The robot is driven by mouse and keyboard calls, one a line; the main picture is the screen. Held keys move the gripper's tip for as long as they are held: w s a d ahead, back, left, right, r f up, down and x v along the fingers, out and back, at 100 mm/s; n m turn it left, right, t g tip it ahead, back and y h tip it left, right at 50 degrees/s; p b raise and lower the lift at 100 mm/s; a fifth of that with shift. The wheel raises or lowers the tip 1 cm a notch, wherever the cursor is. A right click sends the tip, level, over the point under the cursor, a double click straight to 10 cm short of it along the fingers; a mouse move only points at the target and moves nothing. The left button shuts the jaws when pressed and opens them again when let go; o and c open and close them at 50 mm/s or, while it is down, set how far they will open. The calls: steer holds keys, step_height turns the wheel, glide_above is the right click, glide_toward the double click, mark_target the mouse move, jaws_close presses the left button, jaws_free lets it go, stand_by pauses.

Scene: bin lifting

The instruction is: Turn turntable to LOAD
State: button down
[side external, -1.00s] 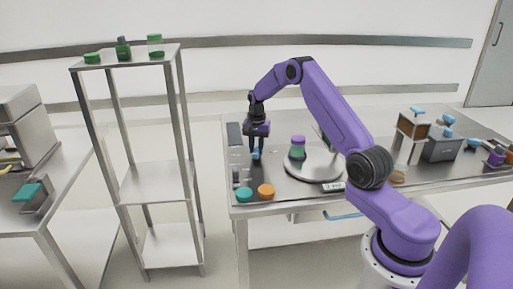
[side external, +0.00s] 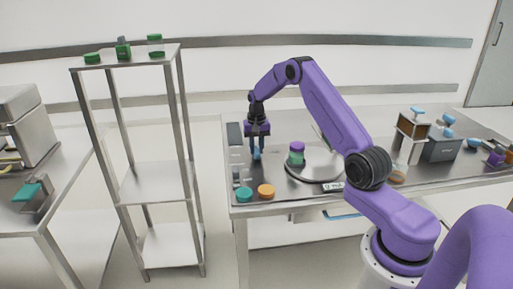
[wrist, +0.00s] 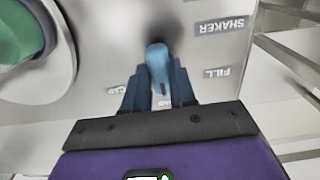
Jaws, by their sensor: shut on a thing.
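The round metal turntable (side external: 320,172) lies on the steel table and carries a green jar with a purple lid (side external: 297,153). In the wrist view the turntable's edge (wrist: 68,82) is at the upper left, with green and purple on it. My gripper (side external: 257,153) points down beside the turntable, on its left. Its fingers (wrist: 160,88) are shut on a blue lever-like knob (wrist: 157,58) on a labelled plate. The labels by the fingers are partly hidden, so I cannot tell which one the knob points at.
A teal cap (side external: 243,194) and an orange cap (side external: 266,191) lie at the table's front left. A hopper-like box (side external: 411,134) and a grey bin (side external: 442,149) stand at the right. A tall shelf rack (side external: 158,180) stands left of the table.

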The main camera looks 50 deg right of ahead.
mark_target(256, 150)
steer(key=c, duration=0.9)
jaws_free()
step_height(256, 150, up, 18)
steer(key=shift+f, duration=0.25)
